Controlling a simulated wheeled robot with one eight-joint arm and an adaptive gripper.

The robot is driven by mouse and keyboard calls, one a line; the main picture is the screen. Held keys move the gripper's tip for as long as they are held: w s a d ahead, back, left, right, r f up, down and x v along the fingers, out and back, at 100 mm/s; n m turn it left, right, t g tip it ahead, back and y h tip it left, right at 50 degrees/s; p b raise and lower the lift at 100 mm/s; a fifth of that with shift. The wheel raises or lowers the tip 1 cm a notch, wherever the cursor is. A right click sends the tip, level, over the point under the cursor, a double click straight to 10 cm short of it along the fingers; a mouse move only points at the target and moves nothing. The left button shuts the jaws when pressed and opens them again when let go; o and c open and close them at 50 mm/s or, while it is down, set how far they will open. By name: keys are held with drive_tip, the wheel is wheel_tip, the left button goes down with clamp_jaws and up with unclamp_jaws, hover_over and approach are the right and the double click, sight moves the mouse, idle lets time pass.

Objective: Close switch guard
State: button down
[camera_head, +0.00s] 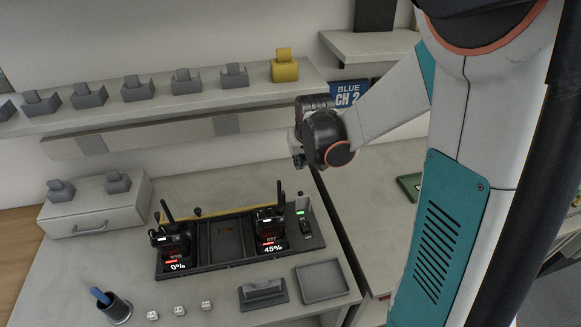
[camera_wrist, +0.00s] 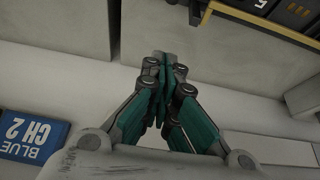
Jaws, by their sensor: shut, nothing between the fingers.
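The charging station (camera_head: 235,262) lies on the counter in the head view. At its right end is a switch panel with a green light (camera_head: 300,212) and a small dark switch (camera_head: 306,228). The switch guard is too small to make out, so I cannot tell its position. My gripper (camera_head: 298,161) is above and behind the station, apart from it. In the wrist view my gripper (camera_wrist: 163,62) is shut with its teal fingers together and empty. A yellow-edged dark corner of the station (camera_wrist: 265,15) shows at the wrist view's upper right.
Two radios stand in the station, left (camera_head: 172,242) and right (camera_head: 270,230). A grey tray (camera_head: 322,281), a grey cradle (camera_head: 263,293) and a pen cup (camera_head: 115,308) are in front. A shelf (camera_head: 215,97) with several holders runs behind. A blue sign (camera_head: 347,94) hangs near my arm.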

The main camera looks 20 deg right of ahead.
sight(302, 202)
drive_tip(key=a+b+x, duration=0.1)
drive_tip(key=b+x, duration=0.2)
drive_tip(key=x, duration=0.7)
drive_tip(key=shift+s+d+f+b, duration=0.1)
drive_tip(key=shift+s+b, duration=0.25)
drive_tip(key=shift+s, duration=0.7)
drive_tip(key=shift+s+f+b, duration=0.1)
drive_tip(key=shift+s+b, duration=0.2)
drive_tip(key=shift+s, duration=0.7)
